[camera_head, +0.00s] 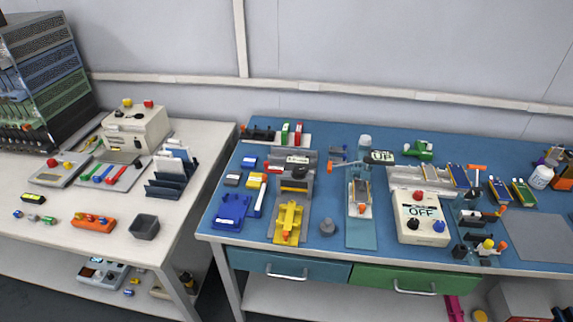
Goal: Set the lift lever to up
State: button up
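No thing in the head view is plainly marked as the lift lever, and I cannot tell which handle it is. A lever-like part with an orange end (332,165) reaches left from a small stand on the blue bench. A second orange-tipped handle (477,168) points to the right near the right-hand fixtures. A cream box (420,225) with a display reading "OFF" has a red button on top and a black and a blue knob on its front. My gripper is not in view.
A blue-topped bench (320,252) with teal and green drawers carries many small fixtures, including a yellow one (288,220). A white table (75,237) on the left holds a cream machine (137,127) and a dark bin (145,227). A gap separates the two tables.

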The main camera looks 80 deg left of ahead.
aim_at(329, 167)
jog(key=u, duration=2.55)
jog(key=i+j+z, duration=0.1)
jog(key=i, duration=0.35)
jog(key=i+j, duration=0.3)
jog(key=i, duration=0.15)
jog(key=z, duration=0.05)
